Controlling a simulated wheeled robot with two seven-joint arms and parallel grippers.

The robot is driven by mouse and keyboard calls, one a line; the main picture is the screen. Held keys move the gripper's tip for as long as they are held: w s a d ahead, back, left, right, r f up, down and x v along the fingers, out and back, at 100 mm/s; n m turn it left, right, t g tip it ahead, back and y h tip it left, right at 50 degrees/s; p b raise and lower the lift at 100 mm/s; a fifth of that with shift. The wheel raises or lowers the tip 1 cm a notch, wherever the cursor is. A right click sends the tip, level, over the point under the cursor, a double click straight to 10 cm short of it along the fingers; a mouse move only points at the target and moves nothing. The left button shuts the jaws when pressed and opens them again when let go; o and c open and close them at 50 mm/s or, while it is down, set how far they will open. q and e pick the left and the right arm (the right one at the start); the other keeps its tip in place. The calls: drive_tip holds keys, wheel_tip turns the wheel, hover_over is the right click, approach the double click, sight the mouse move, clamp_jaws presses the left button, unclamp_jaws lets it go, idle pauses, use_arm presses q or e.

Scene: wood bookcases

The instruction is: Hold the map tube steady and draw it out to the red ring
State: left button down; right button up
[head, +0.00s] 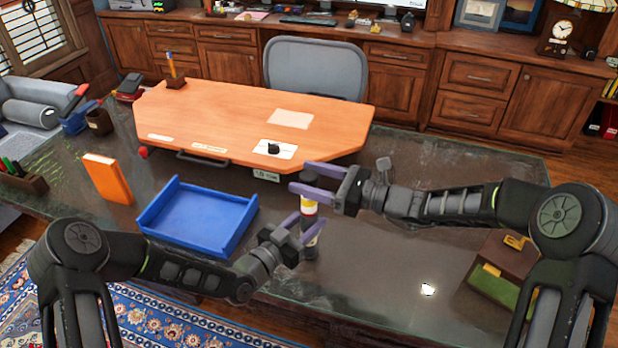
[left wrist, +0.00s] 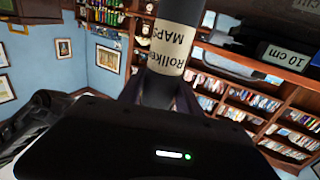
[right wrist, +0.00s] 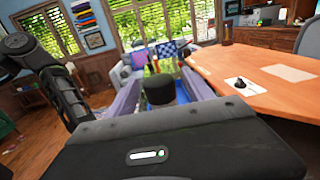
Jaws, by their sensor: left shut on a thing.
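The map tube (head: 309,208) stands roughly upright over the dark glossy table, with a dark cap and a pale label. In the left wrist view the label (left wrist: 168,45) reads "Rollke MAPS". My left gripper (head: 304,233) is shut on the lower part of the tube; its fingers flank the grey body in the left wrist view. My right gripper (head: 302,190) is open near the top of the tube. In the right wrist view the dark cap (right wrist: 159,91) is between its spread fingers, with gaps on both sides. I cannot clearly make out a red ring.
A blue tray (head: 247,218) and an orange book (head: 108,180) are left of the tube. An orange wooden board (head: 230,110) lies behind, with a "10 cm" tag (head: 266,175) at its front edge. A green-and-brown box (head: 500,285) is at the right.

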drive_tip(key=v, duration=1.2)
use_arm(q)
drive_tip(key=c, duration=0.7)
unclamp_jaws()
drive_tip(key=shift+c, duration=0.2)
drive_tip(key=v, duration=1.2)
drive_tip(key=shift+a, duration=0.1)
use_arm(e)
drive_tip(key=shift+f, duration=0.1)
